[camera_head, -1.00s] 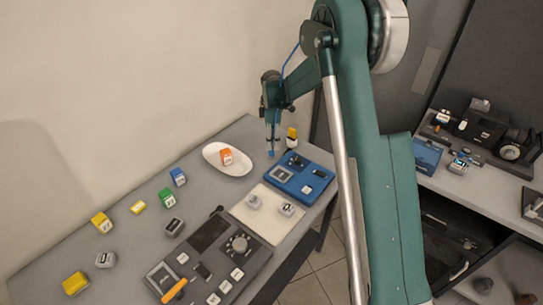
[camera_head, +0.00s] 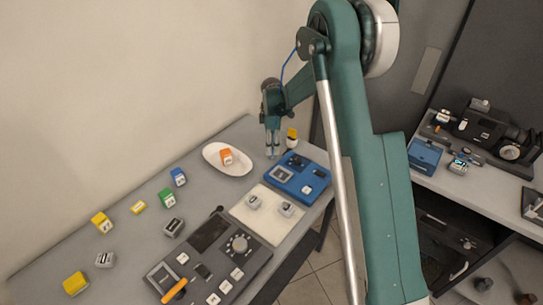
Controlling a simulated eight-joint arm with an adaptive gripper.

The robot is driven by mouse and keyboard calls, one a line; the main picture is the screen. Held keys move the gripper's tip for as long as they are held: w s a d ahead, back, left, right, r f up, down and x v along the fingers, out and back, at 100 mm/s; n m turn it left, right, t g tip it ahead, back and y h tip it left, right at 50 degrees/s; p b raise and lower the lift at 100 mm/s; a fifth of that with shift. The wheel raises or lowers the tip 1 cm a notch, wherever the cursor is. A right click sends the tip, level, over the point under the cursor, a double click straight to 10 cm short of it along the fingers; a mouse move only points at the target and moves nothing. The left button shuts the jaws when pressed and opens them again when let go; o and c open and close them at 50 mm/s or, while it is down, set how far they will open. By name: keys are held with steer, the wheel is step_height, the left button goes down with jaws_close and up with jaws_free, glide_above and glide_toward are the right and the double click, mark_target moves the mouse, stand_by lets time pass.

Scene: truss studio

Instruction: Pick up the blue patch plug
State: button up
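A blue block with a white label, which looks like the blue patch plug (camera_head: 178,177), sits on the grey table left of the white oval dish. My gripper (camera_head: 272,154) points down near the table's far end, between the white dish and the blue device. It is well to the right of the blue plug and apart from it. Its fingers are small in the picture, so I cannot tell whether they are open or shut. I see nothing clearly held between them.
An orange block (camera_head: 226,156) lies in the white dish (camera_head: 238,168). Green (camera_head: 166,197) and yellow (camera_head: 101,222) blocks stand on the left. A dark control panel (camera_head: 210,265), a cream mat (camera_head: 243,215) and a blue device (camera_head: 313,173) occupy the right side.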

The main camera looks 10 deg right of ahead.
steer(key=shift+f, duration=2.4)
steer(key=c, duration=1)
